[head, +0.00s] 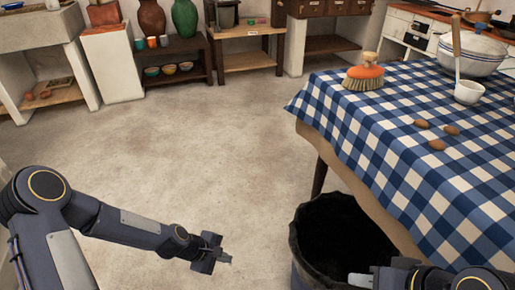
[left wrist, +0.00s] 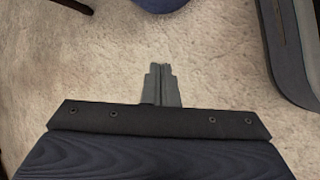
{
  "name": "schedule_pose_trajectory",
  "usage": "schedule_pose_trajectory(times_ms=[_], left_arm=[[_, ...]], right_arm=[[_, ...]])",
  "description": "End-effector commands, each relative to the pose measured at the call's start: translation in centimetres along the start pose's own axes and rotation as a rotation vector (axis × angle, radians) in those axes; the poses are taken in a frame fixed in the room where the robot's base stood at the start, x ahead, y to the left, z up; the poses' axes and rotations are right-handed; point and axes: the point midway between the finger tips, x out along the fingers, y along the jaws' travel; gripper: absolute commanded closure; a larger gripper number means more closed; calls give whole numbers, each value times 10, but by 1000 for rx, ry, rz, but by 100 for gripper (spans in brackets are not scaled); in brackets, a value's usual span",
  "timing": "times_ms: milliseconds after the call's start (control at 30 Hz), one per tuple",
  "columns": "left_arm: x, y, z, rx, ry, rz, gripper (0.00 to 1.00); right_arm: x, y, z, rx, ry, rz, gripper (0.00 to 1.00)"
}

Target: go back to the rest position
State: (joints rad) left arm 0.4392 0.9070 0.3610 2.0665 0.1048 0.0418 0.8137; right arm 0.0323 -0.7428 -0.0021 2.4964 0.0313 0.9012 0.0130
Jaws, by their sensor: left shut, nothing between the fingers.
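My left gripper (head: 226,258) is out over the bare floor at the lower middle of the head view, left of the dark bin. In the left wrist view its fingers (left wrist: 162,70) are closed together with nothing between them, pointing over the floor. My right gripper (head: 358,280) shows only in part at the bottom edge of the head view, in front of the bin's opening. Its fingertips are too small and cut off to tell whether they are open or shut.
A dark open bin (head: 338,240) stands beside the table with the blue checked cloth (head: 400,140). The floor (head: 200,150) is clear toward the back shelves.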

Motion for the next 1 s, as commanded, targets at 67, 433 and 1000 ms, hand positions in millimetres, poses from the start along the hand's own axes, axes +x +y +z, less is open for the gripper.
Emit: schedule_pose_trajectory(times_ms=[67, 433, 1000], left_arm=[[-42, 11, -1, 142, 51, -8, 100], [-207, 6, 36, 658, 233, -68, 100], [-313, -73, 105, 1090, 364, -44, 100]], right_arm=[[0, 0, 0, 0, 0, 0, 64], [0, 0, 0, 0, 0, 0, 64], [0, 0, 0, 0, 0, 0, 64]])
